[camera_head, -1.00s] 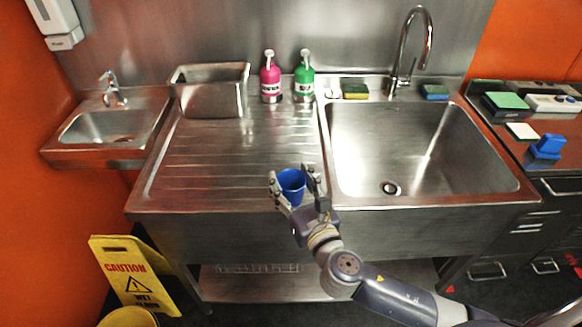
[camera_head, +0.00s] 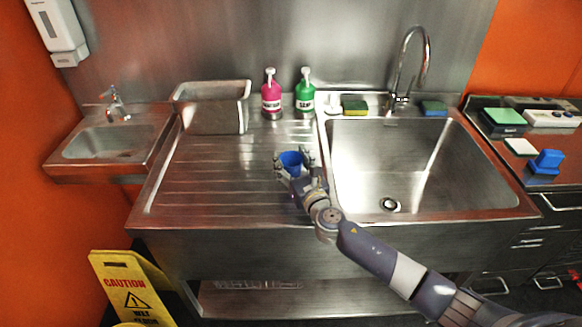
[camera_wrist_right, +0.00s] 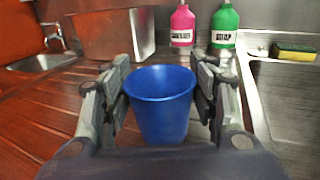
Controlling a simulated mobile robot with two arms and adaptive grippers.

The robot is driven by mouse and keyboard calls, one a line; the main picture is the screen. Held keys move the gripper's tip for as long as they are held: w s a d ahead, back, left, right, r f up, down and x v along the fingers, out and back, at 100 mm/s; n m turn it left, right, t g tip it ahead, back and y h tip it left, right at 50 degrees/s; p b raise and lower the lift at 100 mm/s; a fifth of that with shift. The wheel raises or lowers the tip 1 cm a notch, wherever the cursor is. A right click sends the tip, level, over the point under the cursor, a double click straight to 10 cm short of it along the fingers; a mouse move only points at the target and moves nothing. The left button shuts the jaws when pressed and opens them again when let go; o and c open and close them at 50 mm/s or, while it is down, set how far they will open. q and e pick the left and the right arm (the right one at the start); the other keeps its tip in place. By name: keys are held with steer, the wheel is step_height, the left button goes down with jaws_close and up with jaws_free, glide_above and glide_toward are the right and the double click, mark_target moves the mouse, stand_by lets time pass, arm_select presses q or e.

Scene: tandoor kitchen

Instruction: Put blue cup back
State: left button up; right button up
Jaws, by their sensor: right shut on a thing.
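The blue cup (camera_head: 290,162) is upright between the fingers of my right gripper (camera_head: 293,163), over the ribbed steel drainboard (camera_head: 200,185) left of the large sink. In the right wrist view the cup (camera_wrist_right: 160,105) shows its open rim, and a finger of the right gripper (camera_wrist_right: 160,95) presses close on each side of it. My right gripper is shut on the cup. I cannot tell whether the cup's base touches the drainboard. My left gripper is not in view.
A pink bottle (camera_head: 271,97) and a green bottle (camera_head: 305,97) stand behind the drainboard, beside a steel bin (camera_head: 212,108). The large sink basin (camera_head: 420,165) is right, with a sponge (camera_head: 354,105) and faucet behind. The drainboard's middle is clear.

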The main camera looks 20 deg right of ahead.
steer(key=shift+f, duration=1)
steer(key=shift+f+b, duration=0.2)
steer(key=shift+b, duration=0.15)
steer(key=o, duration=1.2)
steer(key=shift+r, duration=0.1)
steer(key=shift+r, duration=0.1)
steer(key=s, duration=1)
steer(key=shift+s+d, duration=0.4)
steer(key=shift+s, duration=0.65)
